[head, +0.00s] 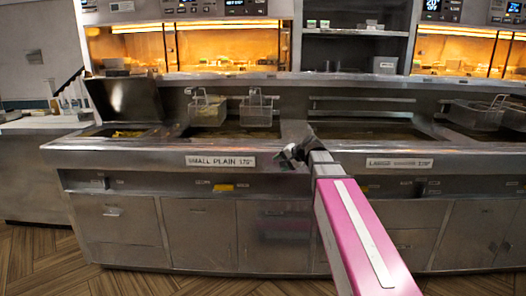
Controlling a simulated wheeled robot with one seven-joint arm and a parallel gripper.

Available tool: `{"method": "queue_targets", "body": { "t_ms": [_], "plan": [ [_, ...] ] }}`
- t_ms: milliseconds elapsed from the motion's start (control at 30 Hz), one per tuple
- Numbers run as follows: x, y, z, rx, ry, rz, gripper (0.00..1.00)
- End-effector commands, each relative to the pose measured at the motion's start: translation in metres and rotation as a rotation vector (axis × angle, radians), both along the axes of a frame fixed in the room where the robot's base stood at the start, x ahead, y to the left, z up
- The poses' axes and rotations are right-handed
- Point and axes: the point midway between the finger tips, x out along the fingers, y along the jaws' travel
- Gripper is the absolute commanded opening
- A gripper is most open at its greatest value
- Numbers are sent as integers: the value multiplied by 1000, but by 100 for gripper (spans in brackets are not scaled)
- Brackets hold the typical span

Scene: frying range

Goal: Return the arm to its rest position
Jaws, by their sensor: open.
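My gripper (292,153) is at the end of my pink and silver arm, which reaches forward from the lower right of the head view. It is in front of the fryer counter, between the "SMALL PLAIN" label and the label on the right. It looks small and dark here, with its fingers apart and nothing visible between them. Whether it touches the counter edge cannot be told from this view.
The fryer counter (270,180) spans the view. Wire baskets (207,110) hang at the left fryer, and more baskets (474,115) are at the right. An open lid (128,98) stands at far left. Lit warming cabinets (230,48) are behind. Wooden floor (36,258) is clear at lower left.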

Motion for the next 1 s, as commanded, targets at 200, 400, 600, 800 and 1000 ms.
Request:
{"method": "queue_targets", "body": {
  "t_ms": [200,400,600,800,1000],
  "plan": [
    [-54,-24,-110,-248,97,67,55],
    [-110,-51,-193,-464,192,155,55],
    [-172,-80,-259,-667,293,266,55],
    [-218,-103,-297,-809,368,363,55],
    [-234,-111,-309,-861,395,401,55]
  ]
}}
